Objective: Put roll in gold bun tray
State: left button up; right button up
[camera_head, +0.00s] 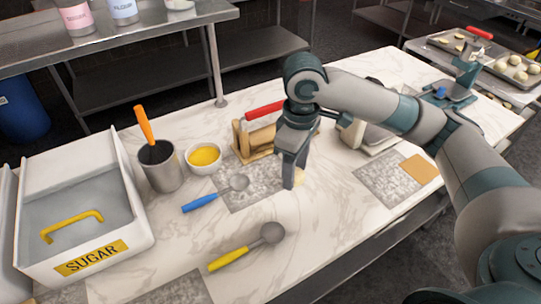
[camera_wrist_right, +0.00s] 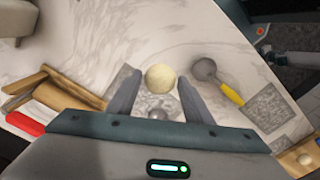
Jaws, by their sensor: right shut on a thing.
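The roll (camera_head: 299,177) is a small pale dough ball at the fingertips of my right gripper (camera_head: 291,180), mostly hidden by the fingers in the head view. In the right wrist view the roll (camera_wrist_right: 160,77) sits between the two fingertips of my right gripper (camera_wrist_right: 160,88), which is shut on it. The gripper points down over the marble counter, close to a grey speckled mat (camera_head: 240,199). At the far upper right, trays (camera_head: 490,62) hold several pale pieces; I cannot tell which is the gold bun tray. My left gripper is not in view.
A sugar bin (camera_head: 140,225), a metal cup (camera_head: 162,172) and a yellow-filled bowl (camera_head: 204,158) stand left. Blue (camera_head: 200,202) and yellow (camera_head: 228,258) scoops lie in front.

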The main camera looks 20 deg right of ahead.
jog(key=p, duration=0.3)
send_over(261, 183)
notch_tip(261, 183, down, 7)
jog(key=shift+w+r, duration=0.1)
jog(key=shift+w, duration=0.05)
jog(key=shift+f, duration=0.4)
notch_tip(261, 183, down, 3)
jog(key=shift+r+p, duration=0.1)
jog(key=shift+p, duration=0.75)
jog(key=shift+f, duration=0.3)
jog(key=o, duration=1)
jog(key=shift+f, duration=0.1)
jog(key=shift+o, duration=0.2)
